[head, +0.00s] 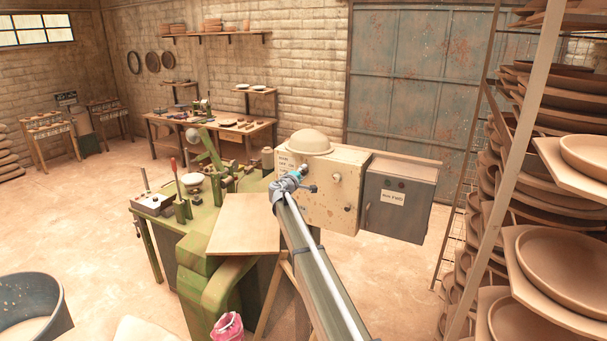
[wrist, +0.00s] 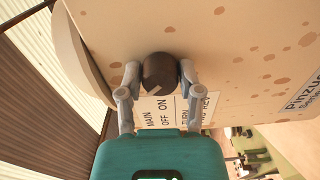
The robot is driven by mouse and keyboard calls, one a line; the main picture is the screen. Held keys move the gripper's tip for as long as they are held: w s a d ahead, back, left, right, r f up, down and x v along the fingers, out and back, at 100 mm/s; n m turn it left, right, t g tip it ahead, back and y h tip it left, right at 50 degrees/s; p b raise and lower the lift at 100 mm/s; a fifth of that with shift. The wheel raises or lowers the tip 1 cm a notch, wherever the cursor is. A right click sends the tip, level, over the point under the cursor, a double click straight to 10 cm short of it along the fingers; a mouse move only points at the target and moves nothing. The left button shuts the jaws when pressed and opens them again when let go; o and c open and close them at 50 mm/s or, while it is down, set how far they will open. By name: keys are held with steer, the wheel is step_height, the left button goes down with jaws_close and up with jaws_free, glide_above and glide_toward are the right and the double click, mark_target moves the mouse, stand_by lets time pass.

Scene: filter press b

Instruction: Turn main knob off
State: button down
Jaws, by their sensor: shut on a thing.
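The main knob (wrist: 160,72) is a dark round knob on the cream, rust-spotted control box (wrist: 230,45). A white label (wrist: 160,110) reading MAIN, OFF and ON is beside it, partly hidden by my gripper. My gripper (wrist: 159,76) has one grey finger on each side of the knob and is shut on it. I cannot tell the knob's setting. In the head view the control box (head: 325,205) stands at the middle, with my gripper (head: 302,170) at its left part.
A grey box (head: 408,222) with a label adjoins the control box on the right. A green machine (head: 212,225) with levers and a board stands to the left. Racks of clay plates (head: 560,255) are at the right. Open floor (head: 90,225) lies to the left.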

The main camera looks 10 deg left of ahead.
steer(key=shift+n, duration=0.4)
steer(key=shift+c, duration=1.3)
jaws_free()
steer(key=shift+s, duration=0.1)
steer(key=v, duration=1.1)
steer(key=shift+s+a, duration=0.15)
steer(key=shift+s, duration=0.25)
